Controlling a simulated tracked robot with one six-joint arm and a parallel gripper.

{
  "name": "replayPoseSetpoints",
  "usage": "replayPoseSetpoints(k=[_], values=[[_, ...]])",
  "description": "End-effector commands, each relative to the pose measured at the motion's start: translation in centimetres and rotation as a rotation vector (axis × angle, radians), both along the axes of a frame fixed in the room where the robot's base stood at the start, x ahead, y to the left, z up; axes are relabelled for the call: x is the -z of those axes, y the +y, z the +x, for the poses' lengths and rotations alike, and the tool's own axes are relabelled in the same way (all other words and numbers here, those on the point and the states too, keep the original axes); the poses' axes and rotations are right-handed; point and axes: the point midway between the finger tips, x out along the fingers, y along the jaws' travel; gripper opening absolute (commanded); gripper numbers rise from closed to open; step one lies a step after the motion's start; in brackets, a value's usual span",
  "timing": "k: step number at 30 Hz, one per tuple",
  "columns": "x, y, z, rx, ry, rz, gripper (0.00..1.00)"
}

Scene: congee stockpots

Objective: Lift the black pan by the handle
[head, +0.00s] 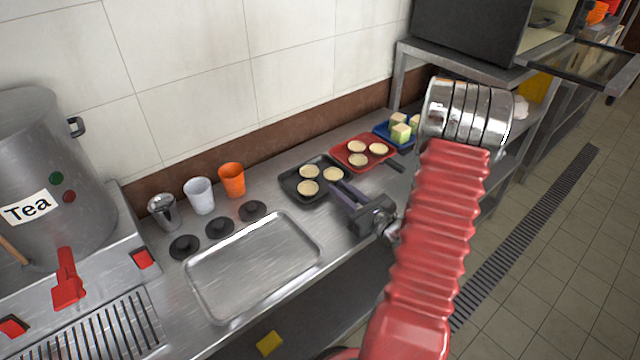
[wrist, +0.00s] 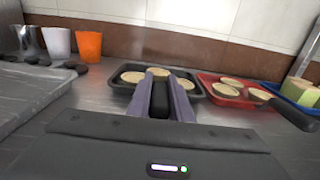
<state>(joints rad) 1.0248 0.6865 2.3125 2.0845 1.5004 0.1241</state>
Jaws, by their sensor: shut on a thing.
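The black pan (head: 295,192) rests on the steel counter, with several pale round pastries in it. It also shows straight ahead in the wrist view (wrist: 196,88). My gripper (head: 343,194) is at the pan's near right side, over its handle. In the wrist view the two purple-grey fingers (wrist: 161,98) are closed on either side of the black handle (wrist: 160,104). The handle is mostly hidden by my gripper in the head view. I cannot tell any gap between the pan and the counter.
A red pan (head: 345,158) with pastries stands close to the right, its black handle pointing nearer. A blue tray (head: 383,130) holds pale cubes behind it. An empty metal tray (head: 255,265), an orange cup (head: 232,180) and a white cup (head: 199,196) stand left.

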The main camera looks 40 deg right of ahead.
Motion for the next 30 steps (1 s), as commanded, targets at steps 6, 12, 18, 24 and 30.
replayPoseSetpoints(k=[6, 12, 18, 24, 30], values=[[-0.1, 0.0, 0.0, 0.000, -0.002, -0.001, 0.00], [-0.6, 0.0, 0.0, 0.000, -0.003, -0.002, 0.00], [-2.1, 0.0, 0.0, -0.001, -0.004, -0.004, 0.00], [-4.7, 0.0, 0.0, -0.001, -0.004, -0.005, 0.00], [-7.4, 0.0, 0.0, -0.001, -0.004, -0.004, 0.00]])
